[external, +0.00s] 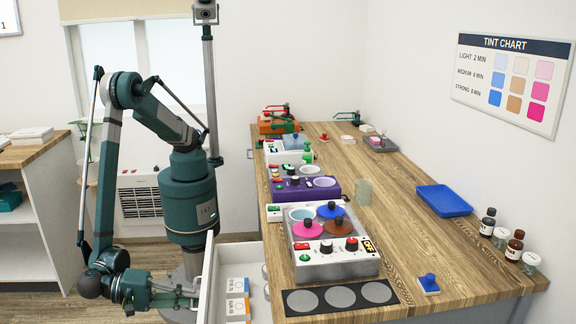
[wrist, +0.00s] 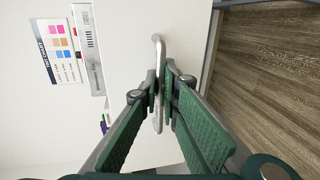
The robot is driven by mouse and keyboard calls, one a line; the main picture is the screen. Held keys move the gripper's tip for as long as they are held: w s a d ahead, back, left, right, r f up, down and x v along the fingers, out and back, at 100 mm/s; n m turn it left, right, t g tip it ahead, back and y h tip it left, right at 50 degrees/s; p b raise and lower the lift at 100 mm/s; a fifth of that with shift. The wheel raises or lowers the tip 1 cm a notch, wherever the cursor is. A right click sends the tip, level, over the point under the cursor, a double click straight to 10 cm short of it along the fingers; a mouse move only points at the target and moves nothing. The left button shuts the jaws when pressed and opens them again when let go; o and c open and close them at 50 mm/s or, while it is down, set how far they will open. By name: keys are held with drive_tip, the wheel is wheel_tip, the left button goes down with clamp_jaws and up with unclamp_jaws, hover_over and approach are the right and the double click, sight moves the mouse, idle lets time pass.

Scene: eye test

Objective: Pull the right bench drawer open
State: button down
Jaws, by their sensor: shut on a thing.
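The near bench drawer (external: 209,272), white, stands out from the bench's left side, open far enough to show its inside. Small white cards with orange and blue marks lie in it, beside pale round items partly hidden by the bench edge. My gripper (external: 194,291) is low at the drawer's outer face. In the wrist view my gripper (wrist: 161,90) has its two green fingers shut on the grey bar handle (wrist: 157,48) of the white drawer front. The handle is hidden behind the fingers in the external view.
A white shelf (external: 40,225) stands at the left. Bare floor shows beside the drawer in the wrist view.

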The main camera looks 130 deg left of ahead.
drive_tip(key=f+v, duration=0.2)
drive_tip(key=v, duration=0.7)
drive_tip(key=shift+d, duration=0.25)
drive_tip(key=shift+s+r, duration=0.1)
drive_tip(key=shift+s, duration=0.05)
drive_tip(key=c, duration=2.9)
unclamp_jaws()
drive_tip(key=shift+o, duration=0.2)
drive_tip(key=shift+s, duration=0.1)
drive_tip(key=v, duration=1.1)
drive_tip(key=shift+s+d, duration=0.25)
drive_tip(key=shift+d, duration=0.1)
drive_tip(key=shift+r, duration=0.1)
